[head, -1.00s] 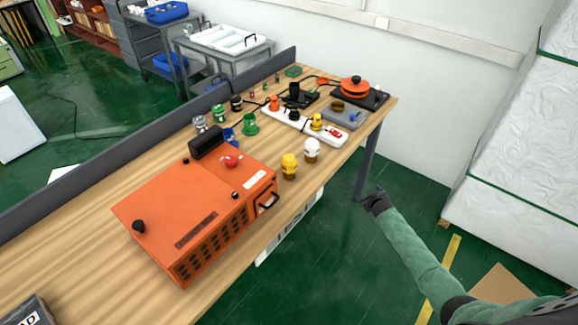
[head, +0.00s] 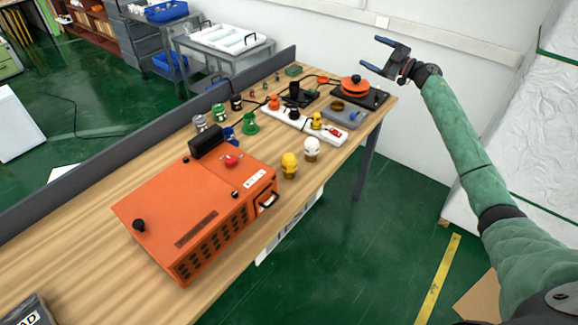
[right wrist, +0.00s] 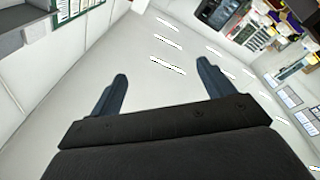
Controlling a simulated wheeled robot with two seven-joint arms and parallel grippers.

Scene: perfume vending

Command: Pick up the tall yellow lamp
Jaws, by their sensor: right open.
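A yellow lamp (head: 289,160) with a brown-gold base stands upright near the table's front edge, right of the orange box. A similar white lamp (head: 311,146) stands just behind it to the right. A smaller yellow piece (head: 317,121) sits on the white power strip. My right gripper (head: 372,53) is raised beyond the far right end of the table in the head view, well away from the yellow lamp. Its jaws are open and empty. In the right wrist view the two fingers (right wrist: 162,72) stand apart with only the room behind them. My left gripper is not in view.
The large orange box (head: 190,215) takes up the table's near part. The power strip (head: 300,122), green and dark small pieces, and a black plate with an orange pot (head: 354,87) fill the far part.

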